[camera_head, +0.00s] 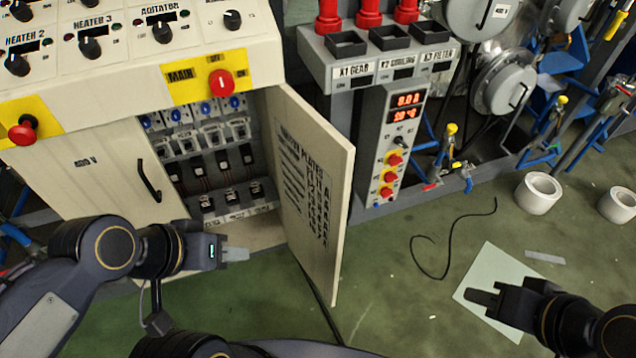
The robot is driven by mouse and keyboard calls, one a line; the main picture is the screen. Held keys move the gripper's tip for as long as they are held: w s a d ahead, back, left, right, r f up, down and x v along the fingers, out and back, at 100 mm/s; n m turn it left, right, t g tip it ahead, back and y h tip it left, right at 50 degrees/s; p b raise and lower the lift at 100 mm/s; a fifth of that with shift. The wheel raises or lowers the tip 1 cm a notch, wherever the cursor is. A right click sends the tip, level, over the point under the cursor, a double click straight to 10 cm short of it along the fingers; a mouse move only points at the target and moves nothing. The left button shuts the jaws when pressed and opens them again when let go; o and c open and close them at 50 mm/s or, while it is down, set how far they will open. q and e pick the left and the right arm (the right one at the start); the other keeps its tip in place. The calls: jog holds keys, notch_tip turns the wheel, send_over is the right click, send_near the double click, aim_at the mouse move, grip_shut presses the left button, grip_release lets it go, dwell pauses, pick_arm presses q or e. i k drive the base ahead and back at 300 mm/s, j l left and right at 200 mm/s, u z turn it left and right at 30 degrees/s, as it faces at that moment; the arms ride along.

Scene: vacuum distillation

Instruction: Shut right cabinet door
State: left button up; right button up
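The right cabinet door (318,190) is a cream panel with printed text on its inner face. It stands open, swung out toward me from its hinge at the right side of the cabinet. Behind it the cabinet interior (210,150) shows rows of breakers and switches. My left gripper (236,254) is in front of the cabinet opening, left of the door and apart from it. My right gripper (482,298) is at the lower right, above a pale sheet on the floor, well away from the door. Each gripper's fingers look like one narrow piece, so their opening is unclear.
The closed left door (95,175) has a black handle (149,181). A control panel (130,50) with knobs and a red button overhangs the cabinet. A grey switch column (395,145) stands right of the door. A black cable (440,262) and white rolls (538,193) lie on the green floor.

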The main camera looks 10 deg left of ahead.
aim_at(314, 162)
jog(key=u, duration=0.4)
jog(key=i+l+u, duration=0.1)
jog(key=u, duration=0.35)
jog(key=l+u, duration=0.15)
jog(key=u, duration=0.25)
jog(key=l+u, duration=0.4)
jog(key=l, duration=0.25)
jog(key=l+u, duration=0.35)
jog(key=l, duration=0.35)
jog(key=k+l, duration=0.5)
jog(key=l+u, duration=0.05)
jog(key=l, duration=0.05)
